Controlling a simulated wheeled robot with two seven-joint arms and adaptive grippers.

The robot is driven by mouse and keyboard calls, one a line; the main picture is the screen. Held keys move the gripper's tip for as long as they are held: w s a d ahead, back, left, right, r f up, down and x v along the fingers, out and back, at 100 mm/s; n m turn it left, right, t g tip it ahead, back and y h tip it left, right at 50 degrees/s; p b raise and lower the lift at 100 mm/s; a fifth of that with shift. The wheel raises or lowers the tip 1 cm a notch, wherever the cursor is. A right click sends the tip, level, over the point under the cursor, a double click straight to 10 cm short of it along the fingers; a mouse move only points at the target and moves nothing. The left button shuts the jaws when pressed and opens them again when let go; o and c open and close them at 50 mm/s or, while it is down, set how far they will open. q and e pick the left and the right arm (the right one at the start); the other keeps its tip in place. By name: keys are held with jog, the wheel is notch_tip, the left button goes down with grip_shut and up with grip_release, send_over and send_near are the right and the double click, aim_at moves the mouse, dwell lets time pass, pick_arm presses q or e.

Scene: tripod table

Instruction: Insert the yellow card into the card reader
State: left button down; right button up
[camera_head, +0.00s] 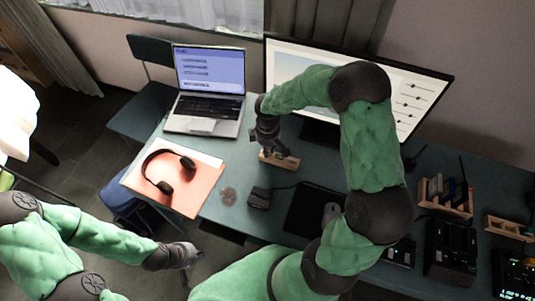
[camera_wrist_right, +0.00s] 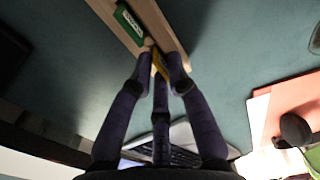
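The yellow card (camera_wrist_right: 159,65) is in a slot of a light wooden holder (camera_wrist_right: 178,30), beside a green card (camera_wrist_right: 129,22). In the head view the holder (camera_head: 289,164) lies on the desk in front of the monitor. My right gripper (camera_wrist_right: 160,68) has its fingertips around the yellow card; I cannot tell whether they press on it. In the head view the right gripper (camera_head: 270,148) is right above the holder and hides the cards. A small dark box with a cable, seemingly the card reader (camera_head: 259,198), stands nearer on the desk. My left gripper (camera_head: 188,262) is off the desk, its finger opening unclear.
A laptop (camera_head: 206,92) and headphones (camera_head: 168,172) on an orange folder (camera_head: 198,196) are to the left. A mouse (camera_head: 331,212) on a dark pad (camera_head: 303,212) lies right of the box. The monitor (camera_head: 425,92) stands behind; racks (camera_head: 459,208) stand at right.

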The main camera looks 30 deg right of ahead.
grip_shut()
